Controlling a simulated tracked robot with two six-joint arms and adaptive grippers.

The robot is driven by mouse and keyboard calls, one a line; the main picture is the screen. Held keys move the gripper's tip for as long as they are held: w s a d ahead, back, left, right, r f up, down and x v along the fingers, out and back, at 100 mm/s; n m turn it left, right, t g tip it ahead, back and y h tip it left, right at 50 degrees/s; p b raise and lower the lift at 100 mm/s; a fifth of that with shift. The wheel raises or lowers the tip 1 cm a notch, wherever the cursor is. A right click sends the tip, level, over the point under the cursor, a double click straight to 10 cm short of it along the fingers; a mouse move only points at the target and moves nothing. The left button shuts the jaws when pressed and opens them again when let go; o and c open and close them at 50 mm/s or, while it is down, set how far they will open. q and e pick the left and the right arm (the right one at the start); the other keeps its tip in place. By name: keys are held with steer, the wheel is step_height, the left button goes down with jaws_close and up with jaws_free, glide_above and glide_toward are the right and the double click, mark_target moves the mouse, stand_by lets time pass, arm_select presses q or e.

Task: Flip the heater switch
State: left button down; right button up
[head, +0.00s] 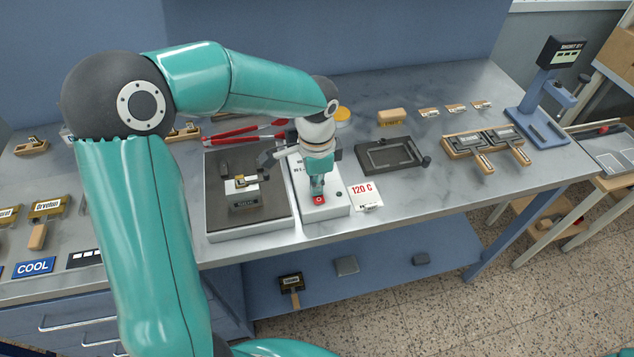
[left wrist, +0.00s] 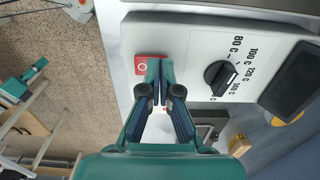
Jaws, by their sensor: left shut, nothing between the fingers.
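The heater switch (head: 319,200) is a small red rocker on the front end of the white control box (head: 327,210). In the left wrist view the red switch (left wrist: 141,68) shows a white circle mark, and part of it is hidden by my fingers. My left gripper (head: 317,191) is shut and empty, pointing down over the switch. In the left wrist view its closed fingertips (left wrist: 158,66) are at the edge of the switch; I cannot tell whether they touch it. A black dial (left wrist: 218,76) with temperature marks is beside it. My right gripper is not in view.
The dark hot plate (head: 225,221) with a metal block (head: 243,192) on it is left of the control box. A 120 C card (head: 366,196) lies to its right. A dark framed tray (head: 389,155) and wooden-handled tools (head: 486,144) are farther right.

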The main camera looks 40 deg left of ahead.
arm_select(q)
steer(key=shift+f, duration=0.1)
steer(key=shift+f+b, duration=0.35)
steer(key=shift+b, duration=0.05)
steer(key=shift+r, duration=0.25)
steer(key=shift+s+d, duration=0.25)
steer(key=shift+d, duration=0.05)
steer(key=shift+s+d+r, duration=0.15)
steer(key=shift+s+d, duration=0.1)
steer(key=shift+d, duration=0.05)
steer(key=shift+r, duration=0.15)
